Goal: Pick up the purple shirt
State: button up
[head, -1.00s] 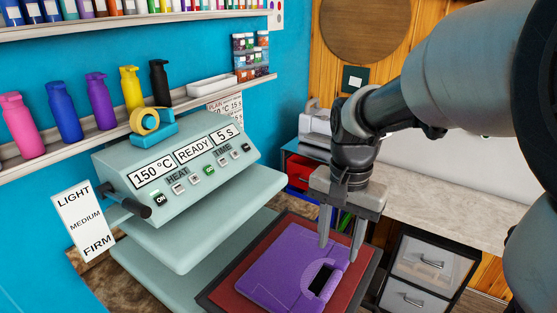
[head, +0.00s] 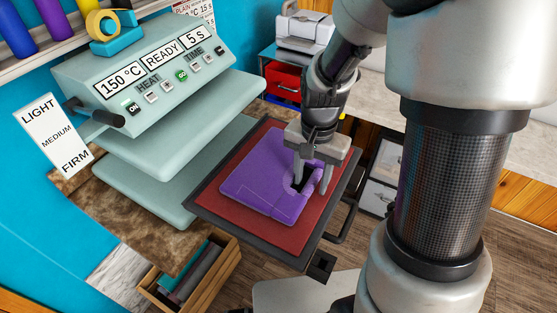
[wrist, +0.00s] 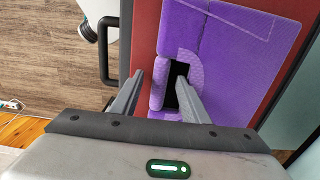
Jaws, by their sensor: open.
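The purple shirt (head: 255,180) lies flat and folded on the red pad (head: 292,240) of the dark-framed platen in front of the heat press. At its right end is a dark oblong opening (wrist: 172,85) with a narrow purple strip along the outer side. My gripper (head: 311,188) is open and points down over this end. In the wrist view, the shirt (wrist: 225,70) fills the right half, and one finger is over the opening while the other is beyond the shirt's outer edge, with the strip between them. I cannot tell how deep the fingertips reach.
The pale green heat press (head: 180,80) stands at the left, its upper plate (head: 190,125) level with space below. A dark handle (head: 343,222) sticks out from the platen's right side. A wooden crate (head: 195,285) sits below, and drawers (head: 382,180) stand behind right.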

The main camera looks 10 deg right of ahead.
grip_shut()
dwell(0.3)
